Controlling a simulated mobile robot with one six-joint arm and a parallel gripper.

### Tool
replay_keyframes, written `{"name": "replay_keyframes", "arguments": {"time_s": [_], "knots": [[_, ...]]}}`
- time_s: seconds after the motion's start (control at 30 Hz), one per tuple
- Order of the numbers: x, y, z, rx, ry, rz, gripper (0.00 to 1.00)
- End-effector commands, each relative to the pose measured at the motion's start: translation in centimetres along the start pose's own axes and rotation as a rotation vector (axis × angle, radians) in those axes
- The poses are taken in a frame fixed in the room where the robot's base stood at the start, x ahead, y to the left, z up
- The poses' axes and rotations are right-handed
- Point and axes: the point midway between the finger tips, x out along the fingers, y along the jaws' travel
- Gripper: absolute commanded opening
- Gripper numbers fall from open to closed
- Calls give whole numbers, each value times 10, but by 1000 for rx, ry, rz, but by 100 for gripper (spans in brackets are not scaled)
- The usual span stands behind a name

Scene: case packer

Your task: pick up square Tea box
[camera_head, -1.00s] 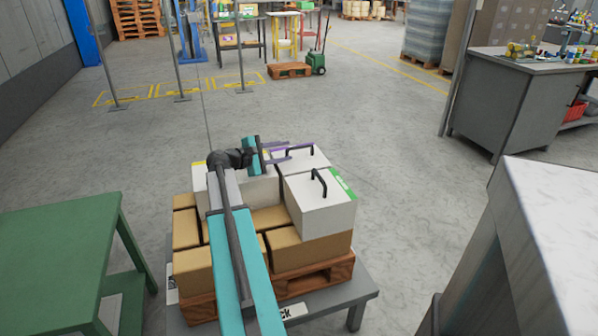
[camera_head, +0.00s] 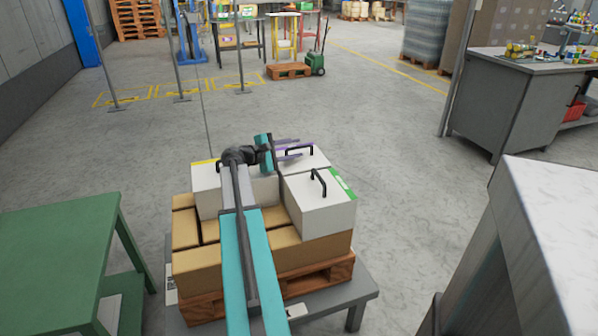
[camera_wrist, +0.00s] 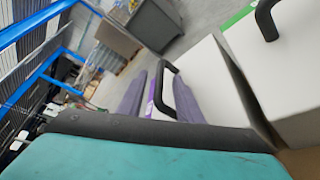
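Several white boxes with black handles sit on top of a stack; no readable print shows which one is the Tea box. The back right white box (camera_head: 317,158) has a black handle at its top and shows a purple edge in the wrist view (camera_wrist: 154,111). My gripper (camera_head: 294,149) is at that handle. In the wrist view its two purple fingers (camera_wrist: 158,78) are apart, with the black handle (camera_wrist: 162,90) between or just beyond them. I cannot tell whether they touch it. A front right white box (camera_head: 318,205) has a green label. A back left white box (camera_head: 206,190) has a yellow edge.
Brown cartons (camera_head: 196,258) lie under the white boxes on a wooden pallet (camera_head: 330,273), on a grey table (camera_head: 350,292). A green table (camera_head: 60,240) stands at left, a pale-topped bench (camera_head: 560,210) at right.

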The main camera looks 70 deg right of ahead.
Motion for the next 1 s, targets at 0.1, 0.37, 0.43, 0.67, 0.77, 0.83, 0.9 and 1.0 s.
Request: {"name": "replay_keyframes", "arguments": {"time_s": [0.1, 0.37, 0.43, 0.67, 0.77, 0.83, 0.9, 1.0], "knots": [[0, 0, 0, 0, 0, 0, 33], [-1, 0, 0, 0, 1, 1, 11], [-1, 0, 0, 0, 1, 1, 0], [-1, 0, -1, 0, 1, 1, 0], [-1, 0, -1, 0, 1, 1, 0], [-1, 0, -1, 0, 1, 1, 0], [-1, 1, -1, 0, 1, 1, 0], [-1, 1, -1, 0, 1, 1, 0]]}}
